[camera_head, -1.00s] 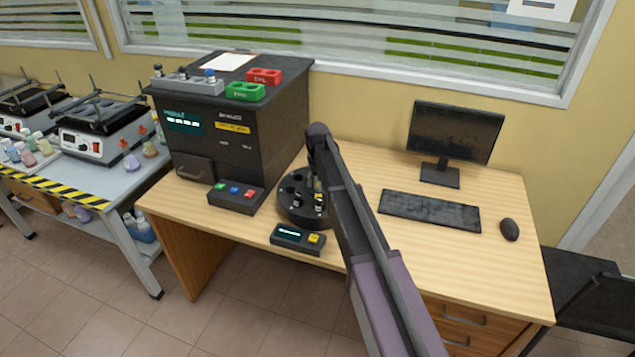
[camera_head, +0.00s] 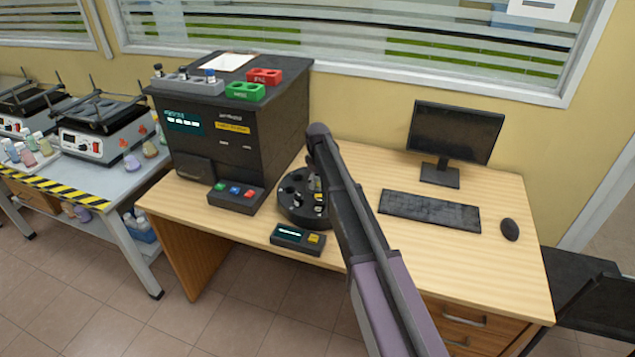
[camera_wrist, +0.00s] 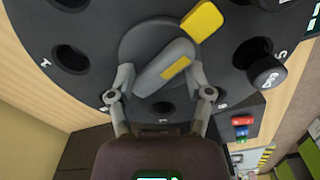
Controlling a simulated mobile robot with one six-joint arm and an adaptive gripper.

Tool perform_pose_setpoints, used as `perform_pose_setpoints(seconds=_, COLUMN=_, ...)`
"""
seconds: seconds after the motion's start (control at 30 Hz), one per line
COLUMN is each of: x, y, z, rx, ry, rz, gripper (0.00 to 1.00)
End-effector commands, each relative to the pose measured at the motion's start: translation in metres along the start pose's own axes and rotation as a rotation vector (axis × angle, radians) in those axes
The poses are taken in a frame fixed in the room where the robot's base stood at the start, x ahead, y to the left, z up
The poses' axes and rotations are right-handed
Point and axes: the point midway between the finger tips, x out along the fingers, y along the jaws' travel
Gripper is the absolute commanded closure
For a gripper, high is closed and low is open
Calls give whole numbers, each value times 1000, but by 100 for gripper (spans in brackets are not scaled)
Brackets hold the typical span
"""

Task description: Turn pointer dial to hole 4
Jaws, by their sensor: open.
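The round black dial unit (camera_head: 293,208) stands on the wooden desk, partly hidden by my arm in the head view. In the wrist view its black disc (camera_wrist: 85,90) has several holes around a grey hub. A grey pointer knob (camera_wrist: 152,80) with a yellow stripe sits on the hub, slanting up to the right. A separate yellow block (camera_wrist: 202,20) shows above it. My gripper (camera_wrist: 160,76) is open, with one finger on each side of the knob; I cannot tell whether they touch it.
A black-capped vial (camera_wrist: 264,70) stands in the disc at the right. A small display box (camera_head: 297,238) is in front of the dial, and a button box (camera_head: 235,197) and black analyser (camera_head: 240,135) are to its left. The keyboard (camera_head: 430,210) lies to the right.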

Motion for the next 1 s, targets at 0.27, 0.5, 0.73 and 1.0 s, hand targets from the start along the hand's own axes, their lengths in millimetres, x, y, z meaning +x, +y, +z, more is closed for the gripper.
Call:
perform_pose_setpoints(seconds=0.27, x=-29, y=0, z=0, rx=7, ry=0, rz=0, gripper=34)
perform_pose_setpoints(seconds=0.5, x=-49, y=0, z=0, rx=9, ry=0, rz=0, gripper=34)
perform_pose_setpoints(seconds=0.73, x=-68, y=0, z=0, rx=9, ry=0, rz=0, gripper=34)
perform_pose_setpoints(seconds=1.0, x=-91, y=0, z=0, rx=9, ry=0, rz=0, gripper=34)
